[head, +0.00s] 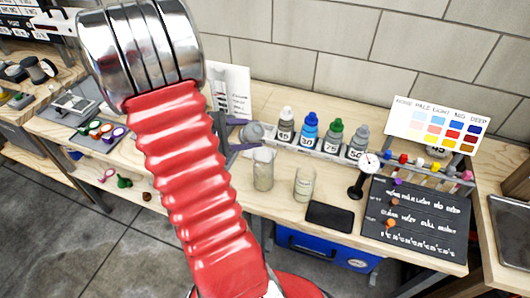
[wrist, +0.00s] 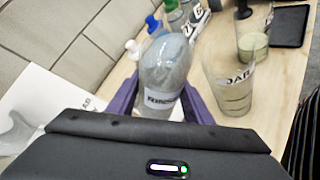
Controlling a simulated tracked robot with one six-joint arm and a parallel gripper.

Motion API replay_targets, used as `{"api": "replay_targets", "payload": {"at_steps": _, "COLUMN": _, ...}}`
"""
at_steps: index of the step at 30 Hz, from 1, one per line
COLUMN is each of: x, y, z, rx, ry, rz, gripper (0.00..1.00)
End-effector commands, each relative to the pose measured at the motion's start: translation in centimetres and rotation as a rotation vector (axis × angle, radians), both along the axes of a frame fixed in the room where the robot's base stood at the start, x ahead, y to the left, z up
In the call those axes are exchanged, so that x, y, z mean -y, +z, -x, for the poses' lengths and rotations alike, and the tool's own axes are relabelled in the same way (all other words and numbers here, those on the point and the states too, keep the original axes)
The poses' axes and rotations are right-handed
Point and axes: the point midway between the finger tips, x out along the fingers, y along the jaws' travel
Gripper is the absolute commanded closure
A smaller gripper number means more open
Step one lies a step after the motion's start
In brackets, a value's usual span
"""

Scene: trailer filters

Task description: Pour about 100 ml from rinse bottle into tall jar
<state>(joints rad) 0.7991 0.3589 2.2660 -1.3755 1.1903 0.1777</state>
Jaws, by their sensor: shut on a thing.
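My gripper (head: 240,135) has purple fingers shut on the grey rinse bottle (head: 252,132). In the wrist view the bottle (wrist: 165,78) sits between the fingers, its label partly readable. It looks tilted in the head view; its mouth is not clear, and no stream of liquid shows. The tall jar (head: 263,170) is clear glass with pale contents and stands on the bench just below and right of the bottle. In the wrist view the jar (wrist: 230,85), labelled JAR, is right of the bottle, apart from it.
A shorter jar (head: 304,184) stands right of the tall jar. Several numbered dropper bottles (head: 310,130) line a rack behind. A white sheet (head: 233,88) stands behind my gripper.

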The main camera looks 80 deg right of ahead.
Motion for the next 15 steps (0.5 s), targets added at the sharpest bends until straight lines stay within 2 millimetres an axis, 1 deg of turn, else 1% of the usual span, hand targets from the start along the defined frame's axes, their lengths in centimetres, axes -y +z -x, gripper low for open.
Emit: {"api": "replay_targets", "payload": {"at_steps": 15, "x": 0.08, "y": 0.33, "z": -0.09, "rx": 0.026, "ry": 0.000, "rz": 0.031, "gripper": 0.87}}
